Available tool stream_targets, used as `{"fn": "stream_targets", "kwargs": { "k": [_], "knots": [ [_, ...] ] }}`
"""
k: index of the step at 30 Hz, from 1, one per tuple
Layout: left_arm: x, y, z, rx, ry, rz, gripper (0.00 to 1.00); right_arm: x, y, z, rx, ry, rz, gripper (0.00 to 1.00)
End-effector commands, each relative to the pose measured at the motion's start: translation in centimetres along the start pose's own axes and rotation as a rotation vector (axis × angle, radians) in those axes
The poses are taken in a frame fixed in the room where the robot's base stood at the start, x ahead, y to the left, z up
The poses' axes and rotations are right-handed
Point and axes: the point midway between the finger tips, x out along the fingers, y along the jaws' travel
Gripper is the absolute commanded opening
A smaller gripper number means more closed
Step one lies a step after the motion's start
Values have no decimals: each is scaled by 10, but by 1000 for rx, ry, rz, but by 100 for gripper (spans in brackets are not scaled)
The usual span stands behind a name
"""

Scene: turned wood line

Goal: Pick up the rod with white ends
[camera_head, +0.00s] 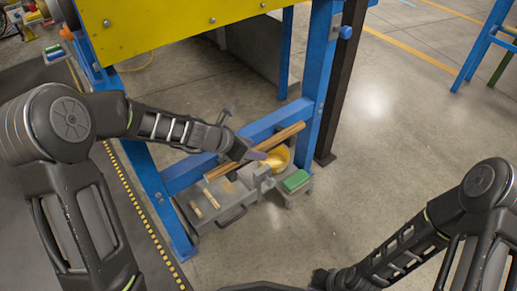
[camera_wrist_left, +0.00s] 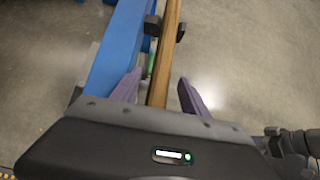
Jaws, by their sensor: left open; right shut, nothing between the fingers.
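A long brown wooden rod (camera_head: 290,131) lies slanted along the blue crossbar in the head view. It also shows in the left wrist view (camera_wrist_left: 171,20), running down between the fingers. A lengthwise line on it leaves unclear whether it is one rod or two side by side. White ends cannot be made out; its near part is hidden by my gripper. My left gripper (camera_head: 247,132) is open over the rod, its purple fingers (camera_wrist_left: 160,74) on either side with gaps. Whether they are level with the rod is unclear. My right arm is low at right; its fingers are not visible.
A grey tray (camera_head: 232,214) with short pale wooden pieces (camera_head: 197,209) stands below the rod. A yellow bowl (camera_head: 279,157) and a green block (camera_head: 295,181) are beside it. Blue frame posts (camera_head: 318,60) and a yellow panel (camera_head: 170,25) stand close.

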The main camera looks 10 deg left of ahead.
Motion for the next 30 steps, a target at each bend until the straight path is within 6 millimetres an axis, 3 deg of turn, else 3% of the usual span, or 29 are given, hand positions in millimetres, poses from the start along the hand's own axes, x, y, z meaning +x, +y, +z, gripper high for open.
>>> {"fn": "stream_targets", "kwargs": {
  "k": [4, 23, 30],
  "knots": [
    [0, 0, 0, 0, 0, 0, 51, 0, 0, 0, 0, 0, 0, 0],
    [0, 0, 0, 0, 0, 0, 0, 0, 0, 0, 0, 0, 0, 0],
    [0, 0, 0, 0, 0, 0, 0, 0, 0, 0, 0, 0, 0, 0]
  ]
}}
